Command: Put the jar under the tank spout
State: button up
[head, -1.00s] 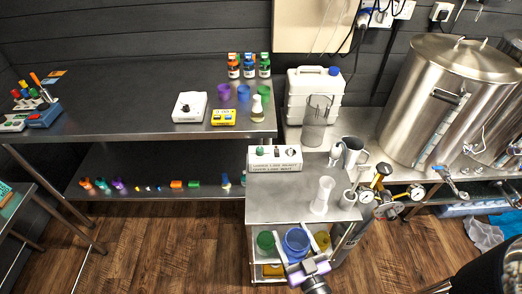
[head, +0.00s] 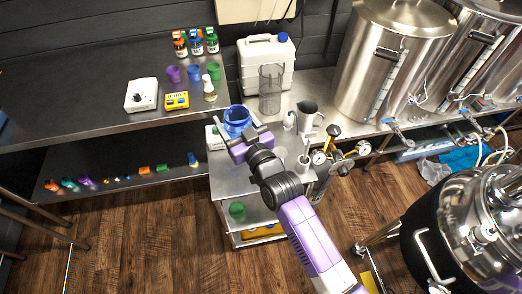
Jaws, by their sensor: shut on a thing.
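My gripper (head: 246,135) is shut on the blue jar (head: 237,117). It holds the jar above the cart's worktop, in front of the white container, and hides part of the jar's lower side. A steel tank (head: 386,65) stands on the bench to the right of the jar. A small spout with a valve (head: 397,132) sticks out at the front of its base, and the bench edge lies just below it. A second tank (head: 458,55) to the right also has a spout (head: 470,118). The jar is well left of both spouts.
Gauges (head: 332,160) stick out beside the cart. A large kettle (head: 470,240) fills the lower right. A green cup (head: 237,210) sits on the cart's lower shelf.

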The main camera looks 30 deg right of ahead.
jog(key=shift+w+d+r, duration=0.3)
jog(key=shift+r, duration=0.3)
jog(key=shift+a+f+p, duration=0.1)
jog(key=shift+f+p, duration=0.25)
jog(key=shift+f, duration=2.45)
jog(key=shift+f+b, duration=5.65)
jog(key=shift+f, duration=1.4)
jog(key=shift+f, duration=0.1)
jog(key=shift+f, duration=0.15)
jog(key=o, duration=1.6)
